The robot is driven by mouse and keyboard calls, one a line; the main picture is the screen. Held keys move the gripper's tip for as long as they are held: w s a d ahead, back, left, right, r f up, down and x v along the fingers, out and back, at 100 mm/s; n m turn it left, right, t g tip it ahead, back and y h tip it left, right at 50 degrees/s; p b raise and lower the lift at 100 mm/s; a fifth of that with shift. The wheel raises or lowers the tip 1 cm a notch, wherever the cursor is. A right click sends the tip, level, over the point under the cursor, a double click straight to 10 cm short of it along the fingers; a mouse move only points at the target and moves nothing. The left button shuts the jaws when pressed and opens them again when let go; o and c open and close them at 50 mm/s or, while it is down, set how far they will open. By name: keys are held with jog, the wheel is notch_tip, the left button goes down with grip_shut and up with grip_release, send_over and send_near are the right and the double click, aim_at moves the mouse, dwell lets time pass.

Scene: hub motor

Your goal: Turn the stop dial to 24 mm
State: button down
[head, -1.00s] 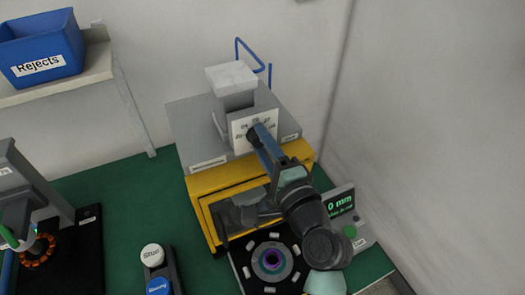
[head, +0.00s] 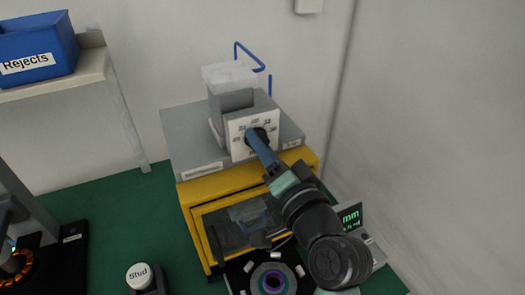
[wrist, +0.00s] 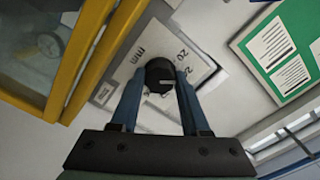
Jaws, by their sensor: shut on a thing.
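The stop dial (wrist: 160,74) is a dark round knob on a white scale plate (head: 239,129) at the front of the grey press top. In the wrist view a light pointer line shows on the knob. The plate carries numbers, "20" and "mm" among them; which mark the pointer meets is not clear. My gripper (head: 259,144) reaches up to the dial in the head view. In the wrist view my gripper (wrist: 159,84) is shut, with one blue finger on each side of the knob. The fingers hide part of the scale.
The yellow-framed press (head: 187,201) stands below the dial with a clear guard. A display (head: 350,216) reading "mm" is partly hidden behind my arm. A round fixture (head: 272,279) lies in front. A Stud button (head: 139,275) and a Rejects bin (head: 38,48) are left.

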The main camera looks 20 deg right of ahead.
dwell(0.5)
jog(key=shift+c, duration=1.9)
grip_release()
jog(key=s+b, duration=0.2)
jog(key=s, duration=1.1)
jog(key=shift+d+b, duration=0.2)
jog(key=shift+b, duration=0.2)
